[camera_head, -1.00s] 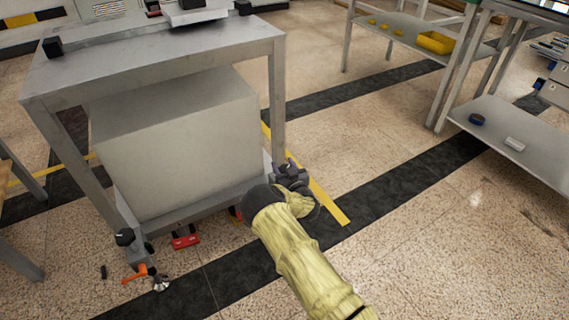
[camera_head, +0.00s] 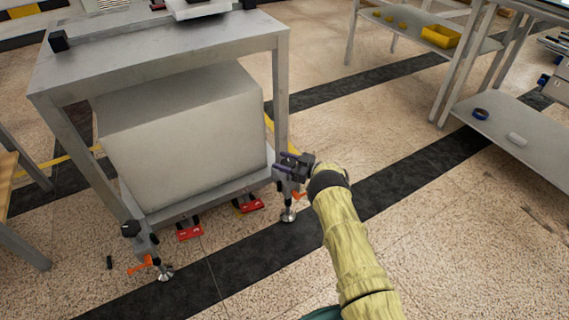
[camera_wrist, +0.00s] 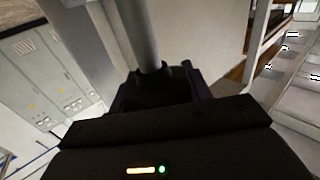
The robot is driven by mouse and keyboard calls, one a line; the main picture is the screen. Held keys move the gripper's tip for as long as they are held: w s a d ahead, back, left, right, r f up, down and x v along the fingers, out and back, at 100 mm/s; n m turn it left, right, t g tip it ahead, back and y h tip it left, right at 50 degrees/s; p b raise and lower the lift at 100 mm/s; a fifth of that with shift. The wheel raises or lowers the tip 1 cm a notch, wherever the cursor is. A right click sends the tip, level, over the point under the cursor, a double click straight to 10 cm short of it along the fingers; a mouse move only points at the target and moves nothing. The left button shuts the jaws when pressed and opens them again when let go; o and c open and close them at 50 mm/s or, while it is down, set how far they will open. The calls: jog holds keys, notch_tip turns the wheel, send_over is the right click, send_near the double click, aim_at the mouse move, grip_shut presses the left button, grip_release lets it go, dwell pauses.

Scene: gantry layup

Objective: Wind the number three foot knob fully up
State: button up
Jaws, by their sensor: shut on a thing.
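A grey metal stand (camera_head: 165,52) holds a large pale block. Its front right leg ends in a levelling foot (camera_head: 289,214) with a round metal pad on the floor. My gripper (camera_head: 284,165) is at the top of this foot, reaching in from the right, shut on a dark knob (camera_wrist: 165,88). The jaws hide most of the knob in the head view. The front left foot (camera_head: 165,272) carries a similar black knob (camera_head: 130,228), with nothing touching it. I cannot read a number on either foot.
Two red pedals (camera_head: 189,229) show under the stand's front edge, and an orange lever (camera_head: 140,265) sits by the left foot. A shelved bench (camera_head: 500,135) stands at the right. The floor between is clear, with dark stripes.

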jog(key=shift+n+g, duration=0.4)
jog(key=o, duration=1)
jog(key=p+v, duration=0.2)
jog(key=v, duration=0.6)
jog(key=p+v, duration=0.3)
jog(key=v, duration=0.6)
jog(key=shift+d+f+p, duration=0.2)
jog(key=shift+f+p, duration=0.05)
jog(key=shift+p, duration=0.05)
jog(key=shift+w, duration=0.1)
